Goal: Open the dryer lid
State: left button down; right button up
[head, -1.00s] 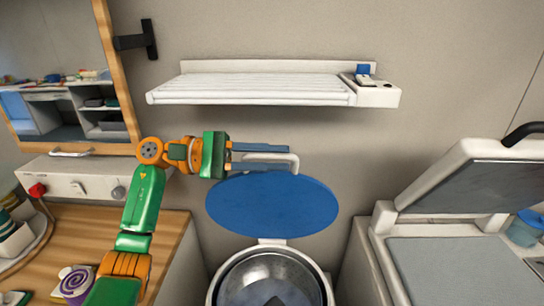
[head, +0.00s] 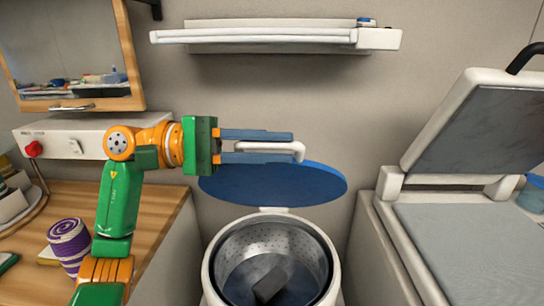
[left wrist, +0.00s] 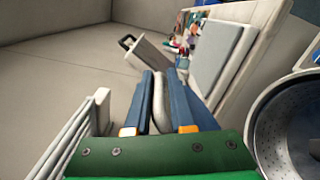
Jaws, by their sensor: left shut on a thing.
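The dryer (head: 219,240) is a round white tub with a perforated metal drum, its mouth uncovered. A dark grey block-like thing (head: 270,284) lies in the drum. The blue round lid (head: 272,186) stands swung up behind the mouth, leaning back toward the wall. My left gripper (head: 292,147) is shut on the lid's white handle (head: 270,148), one finger on each side. In the left wrist view the handle (left wrist: 159,105) runs between the blue fingers, and the drum (left wrist: 290,125) shows at the right. My right gripper is not in view.
A white wall rack (head: 270,37) is above the lid. A wooden counter (head: 160,205) with a purple-striped roll (head: 69,244) is at left. A white chest with a raised lid (head: 470,130) stands close on the right.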

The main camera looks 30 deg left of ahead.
pick_arm(q)
jog(key=shift+s+d+f, duration=0.15)
jog(key=shift+s+f, duration=0.2)
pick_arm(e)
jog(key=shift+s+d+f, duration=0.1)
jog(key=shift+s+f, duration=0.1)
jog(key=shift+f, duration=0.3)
pick_arm(q)
jog(key=c, duration=1)
grip_release()
jog(key=shift+w, duration=0.1)
jog(key=shift+o, duration=0.8)
jog(key=shift+w, duration=0.1)
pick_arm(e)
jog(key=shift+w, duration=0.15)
pick_arm(q)
jog(key=b+v, duration=0.1)
jog(key=v, duration=0.6)
jog(key=shift+b, duration=0.4)
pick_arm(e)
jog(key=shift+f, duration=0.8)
